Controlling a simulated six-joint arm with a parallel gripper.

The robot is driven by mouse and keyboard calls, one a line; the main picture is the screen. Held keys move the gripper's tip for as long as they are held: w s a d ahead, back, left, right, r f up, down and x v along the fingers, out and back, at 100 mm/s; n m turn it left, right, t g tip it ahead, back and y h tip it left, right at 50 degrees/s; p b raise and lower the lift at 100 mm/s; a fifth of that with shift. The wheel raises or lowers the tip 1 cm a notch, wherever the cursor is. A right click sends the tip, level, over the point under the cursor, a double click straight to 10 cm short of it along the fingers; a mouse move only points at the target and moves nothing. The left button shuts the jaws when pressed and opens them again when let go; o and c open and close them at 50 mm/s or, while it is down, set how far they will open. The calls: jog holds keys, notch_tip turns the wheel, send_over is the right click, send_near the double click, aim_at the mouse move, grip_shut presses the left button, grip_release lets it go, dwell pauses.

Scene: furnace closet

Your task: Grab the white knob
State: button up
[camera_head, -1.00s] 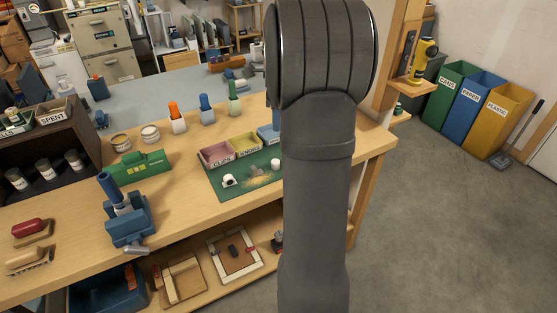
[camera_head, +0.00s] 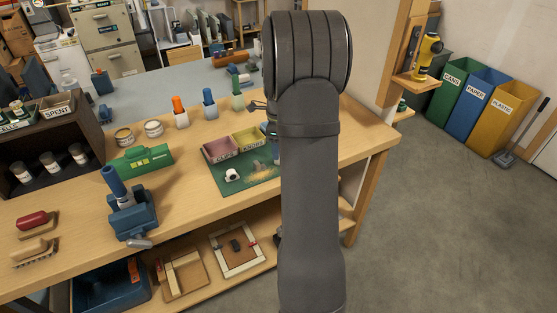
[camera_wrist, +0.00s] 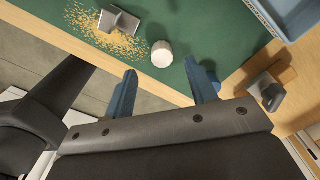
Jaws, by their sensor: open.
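The white knob (camera_wrist: 162,54) stands on the green mat (camera_wrist: 190,25), near the mat's edge, in the wrist view. My gripper (camera_wrist: 161,72) is open, with its two blue fingers apart. In that picture the knob lies just beyond the fingertips and between their lines; I see no contact.
Sawdust and a grey metal piece (camera_wrist: 119,22) lie left of the knob in the wrist view. A blue bin (camera_wrist: 297,18) is at upper right, and a grey metal fitting (camera_wrist: 268,91) is on the bench edge. Pink (camera_head: 220,148) and yellow (camera_head: 248,138) bins stand behind the mat.

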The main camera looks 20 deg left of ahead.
notch_tip(320, 180, down, 4)
jog(key=shift+w+f, duration=0.15)
jog(key=c, duration=1.1)
jog(key=shift+o, duration=0.2)
